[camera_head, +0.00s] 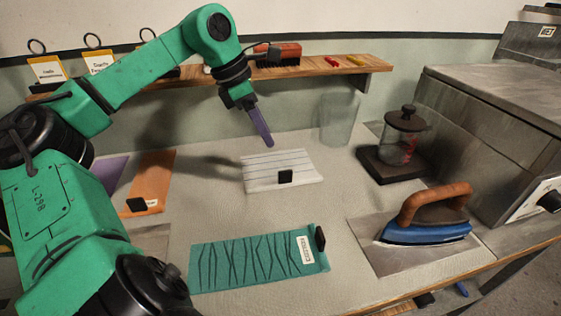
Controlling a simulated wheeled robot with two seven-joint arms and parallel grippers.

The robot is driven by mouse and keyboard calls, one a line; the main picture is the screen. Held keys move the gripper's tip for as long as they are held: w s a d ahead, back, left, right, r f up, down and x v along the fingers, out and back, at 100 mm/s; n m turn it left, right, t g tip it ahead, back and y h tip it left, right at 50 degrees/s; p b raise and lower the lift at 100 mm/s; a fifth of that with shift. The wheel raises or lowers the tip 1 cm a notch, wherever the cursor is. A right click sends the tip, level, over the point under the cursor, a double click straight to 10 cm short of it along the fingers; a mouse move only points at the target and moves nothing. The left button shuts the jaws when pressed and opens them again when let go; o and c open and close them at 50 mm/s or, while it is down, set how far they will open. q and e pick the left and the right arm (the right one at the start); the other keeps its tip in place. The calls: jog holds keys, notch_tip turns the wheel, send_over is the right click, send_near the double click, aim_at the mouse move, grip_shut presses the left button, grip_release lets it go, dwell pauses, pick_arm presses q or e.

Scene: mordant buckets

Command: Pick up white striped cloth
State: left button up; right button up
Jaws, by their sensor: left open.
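The white striped cloth (268,176) lies flat near the middle of the table, with thin dark lines across it and a black clip (286,177) at its front edge. My left gripper (268,142) hangs above and behind the cloth's back edge, pointing down. It is open, seen edge-on, and nothing shows in it. It looks apart from the cloth, though the exact height is hard to tell. My right gripper is not in view.
A teal patterned cloth (258,262) lies in front, orange (150,182) and purple cloths at left. A clear glass (339,120) stands behind right. A blue iron (428,228) and a lidded jar (403,140) stand at right. A wooden shelf (335,68) runs along the wall.

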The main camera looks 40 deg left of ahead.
pick_arm(q)
send_over(285, 171)
jog(key=s+a, duration=0.1)
jog(key=s, duration=0.1)
notch_tip(285, 171, down, 6)
jog(key=shift+r+p, duration=0.25)
jog(key=shift+p, duration=0.15)
jog(key=x, duration=0.1)
jog(key=p+x, duration=0.1)
jog(key=x, duration=0.3)
jog(key=shift+a+f, duration=0.15)
jog(key=shift+a, duration=0.15)
jog(key=shift+w+d+f+p, duration=0.2)
jog(key=shift+f+p, duration=0.2)
jog(key=shift+f, duration=0.25)
jog(key=shift+w+f, duration=0.15)
jog(key=shift+f, duration=0.05)
jog(key=c, duration=0.7)
grip_shut()
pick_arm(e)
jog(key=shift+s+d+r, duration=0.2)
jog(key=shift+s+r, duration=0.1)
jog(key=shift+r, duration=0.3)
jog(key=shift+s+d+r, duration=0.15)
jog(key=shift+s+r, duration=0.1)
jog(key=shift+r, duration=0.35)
